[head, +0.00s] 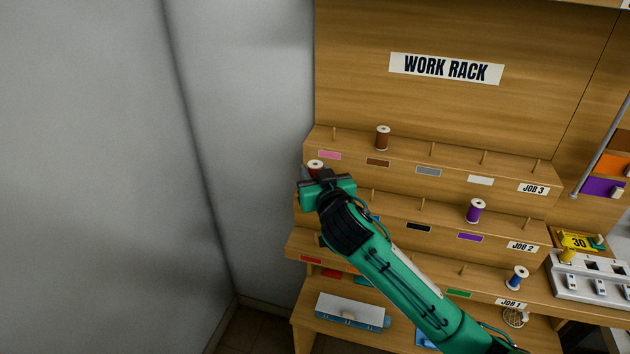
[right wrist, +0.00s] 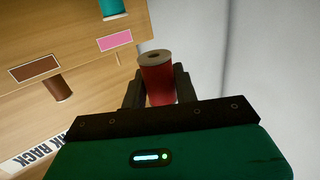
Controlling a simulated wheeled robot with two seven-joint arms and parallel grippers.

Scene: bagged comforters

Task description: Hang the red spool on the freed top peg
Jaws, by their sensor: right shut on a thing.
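The red spool (head: 315,168) is held upright in my right gripper (head: 317,177) at the left end of the work rack (head: 420,100). In the right wrist view, the red spool (right wrist: 158,82) sits between the two dark fingers of my right gripper (right wrist: 159,88), which are shut on it. My left gripper is out of view.
A purple spool (head: 476,211) is on JOB 2 and a blue spool (head: 517,278) on JOB 1. A grey wall (head: 240,130) stands close at left.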

